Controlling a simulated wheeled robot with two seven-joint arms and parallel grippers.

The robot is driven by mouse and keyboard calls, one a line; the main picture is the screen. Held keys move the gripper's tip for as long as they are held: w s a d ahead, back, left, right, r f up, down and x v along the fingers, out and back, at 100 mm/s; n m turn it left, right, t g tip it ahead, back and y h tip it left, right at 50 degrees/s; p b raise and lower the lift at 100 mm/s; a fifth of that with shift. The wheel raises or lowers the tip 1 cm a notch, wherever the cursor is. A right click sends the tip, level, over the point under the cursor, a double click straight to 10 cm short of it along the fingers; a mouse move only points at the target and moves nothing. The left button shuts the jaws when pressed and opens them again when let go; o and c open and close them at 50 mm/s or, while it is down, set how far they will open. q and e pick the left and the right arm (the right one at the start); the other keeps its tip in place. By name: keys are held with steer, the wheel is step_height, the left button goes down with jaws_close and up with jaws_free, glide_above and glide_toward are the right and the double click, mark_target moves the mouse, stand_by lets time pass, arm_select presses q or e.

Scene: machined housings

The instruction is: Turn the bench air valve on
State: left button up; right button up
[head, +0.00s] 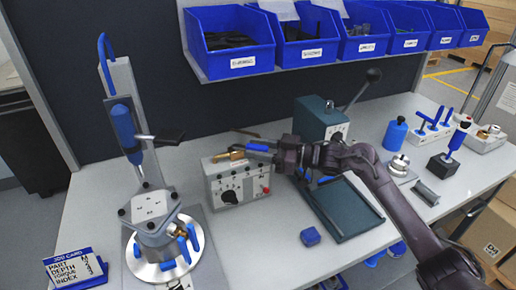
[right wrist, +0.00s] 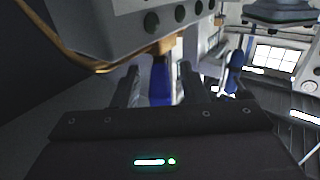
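The bench air valve shows in the head view as a brass fitting (head: 236,152) with a blue lever (head: 258,147), on top of the grey control box (head: 212,180). The lever points right, towards my right gripper (head: 277,149). In the right wrist view the blue lever (right wrist: 160,84) stands between the two dark fingers of my right gripper (right wrist: 160,86), below the brass fitting (right wrist: 158,48). Gaps show on both sides of the lever, so the fingers are apart and not clamped on it. My left gripper is not in view.
A fixture with a round base (head: 160,262) stands left of the box. A green press (head: 318,118) stands behind my right gripper, and a dark tray (head: 345,235) lies under my arm. Blue bins (head: 232,66) line the shelf above.

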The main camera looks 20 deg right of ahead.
steer(key=b+v, duration=0.2)
steer(key=v, duration=0.5)
steer(key=shift+s+d, duration=0.2)
steer(key=shift+d, duration=0.15)
steer(key=shift+r, duration=0.1)
